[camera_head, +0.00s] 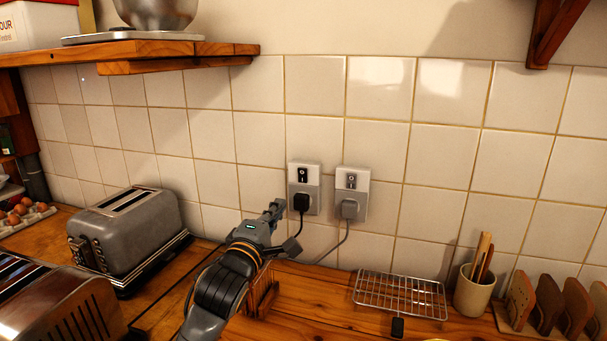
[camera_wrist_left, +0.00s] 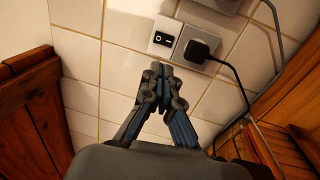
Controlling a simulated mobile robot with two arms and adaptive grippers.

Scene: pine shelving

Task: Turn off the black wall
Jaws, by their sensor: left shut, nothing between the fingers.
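The wall socket with a black switch (camera_head: 303,174) and a black plug (camera_head: 301,202) is on the tiled wall, left of a second socket. In the left wrist view its black rocker (camera_wrist_left: 163,38) shows above the fingertips, with the black plug (camera_wrist_left: 199,50) to the right. My left gripper (camera_head: 276,207) is shut and empty, just left of and below this socket. In the left wrist view the closed fingers (camera_wrist_left: 158,75) point up towards the switch, with a small gap to it in the picture. My right gripper is not in view.
The second socket (camera_head: 352,180) has a grey plug (camera_head: 349,209) with a hanging cord. A grey toaster (camera_head: 128,236) stands left of my arm. A wire rack (camera_head: 400,293) and a utensil pot (camera_head: 474,291) stand to the right. A wooden shelf (camera_head: 150,50) juts out above left.

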